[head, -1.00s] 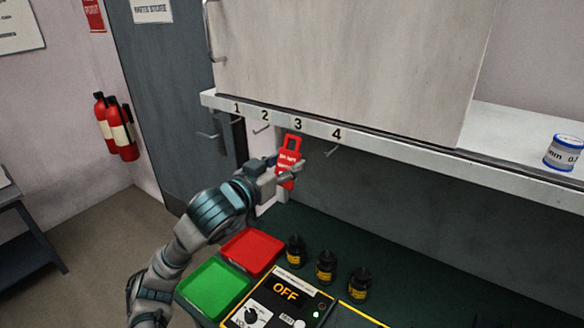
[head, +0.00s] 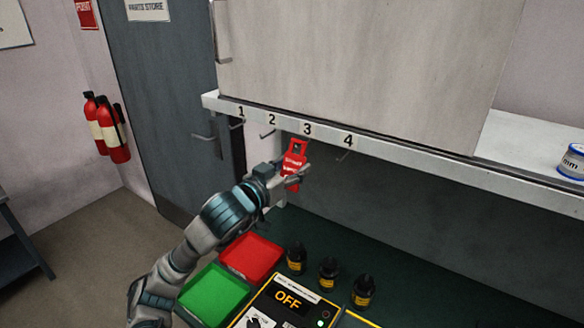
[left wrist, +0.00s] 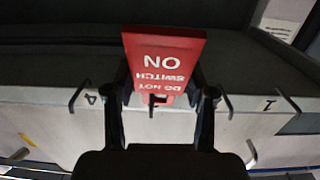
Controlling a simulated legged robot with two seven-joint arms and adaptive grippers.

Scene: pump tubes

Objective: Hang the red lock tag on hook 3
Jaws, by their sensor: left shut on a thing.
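The red lock tag (head: 294,163) is held upright just below the number 3 label (head: 307,129) on the shelf edge. My left gripper (head: 289,180) is shut on its lower part. In the left wrist view the tag (left wrist: 163,58) appears upside down between the two fingers (left wrist: 160,108), with white lettering. Its slotted end is near the shelf edge, with a dark shape at the slot. Hook 3 cannot be made out clearly behind the tag, and I cannot tell whether it passes through the slot. My right gripper is not in view.
Hook 1 (head: 237,125) and hook 2 (head: 268,134) are left of the tag, and hook 4 (head: 345,155) is right; all look empty. Below are a red tray (head: 252,257), a green tray (head: 214,293), several black bottles (head: 328,272) and a control box (head: 288,299).

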